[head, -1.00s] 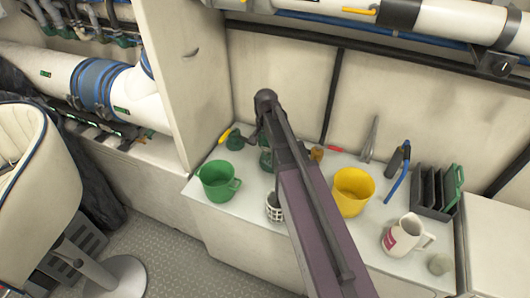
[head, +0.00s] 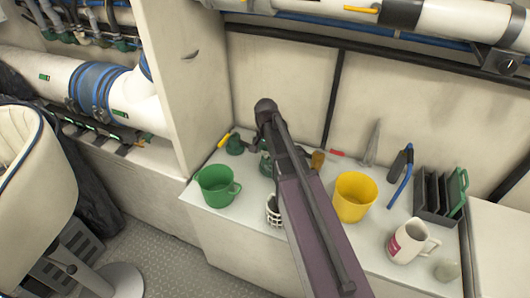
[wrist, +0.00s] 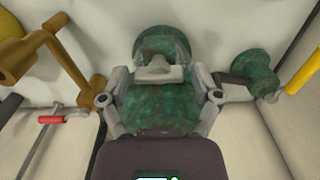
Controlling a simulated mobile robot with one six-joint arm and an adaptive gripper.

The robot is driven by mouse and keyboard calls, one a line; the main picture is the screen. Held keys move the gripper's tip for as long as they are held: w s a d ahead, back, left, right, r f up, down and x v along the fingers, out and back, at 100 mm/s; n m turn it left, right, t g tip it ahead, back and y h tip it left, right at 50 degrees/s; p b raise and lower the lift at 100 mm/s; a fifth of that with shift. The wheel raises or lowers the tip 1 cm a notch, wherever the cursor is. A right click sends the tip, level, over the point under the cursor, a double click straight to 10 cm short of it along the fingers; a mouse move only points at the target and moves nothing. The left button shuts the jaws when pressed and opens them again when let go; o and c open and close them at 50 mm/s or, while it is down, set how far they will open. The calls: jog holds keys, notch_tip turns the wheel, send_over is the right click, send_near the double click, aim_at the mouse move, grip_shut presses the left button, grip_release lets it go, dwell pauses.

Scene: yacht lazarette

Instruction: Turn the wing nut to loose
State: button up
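The wing nut (wrist: 158,72) appears as a pale grey winged piece on a mottled green, corroded-looking body (wrist: 160,112) in the wrist view. In the head view the green body (head: 266,163) is mostly hidden behind my arm, and I cannot make out the wing nut there. My gripper (wrist: 161,75) shows in the wrist view with its fingers apart, one on each side of the wing nut. I see small gaps between the fingers and the wings. The gripper is hidden in the head view.
A green mug (head: 214,187), yellow cup (head: 354,194), white jug (head: 408,241) and dark rack (head: 437,195) share the white counter.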

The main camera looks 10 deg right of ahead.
jog(key=c, duration=0.7)
jog(key=shift+o, duration=0.2)
jog(key=shift+a, duration=0.25)
jog(key=shift+d, duration=0.2)
jog(key=shift+n, duration=3.1)
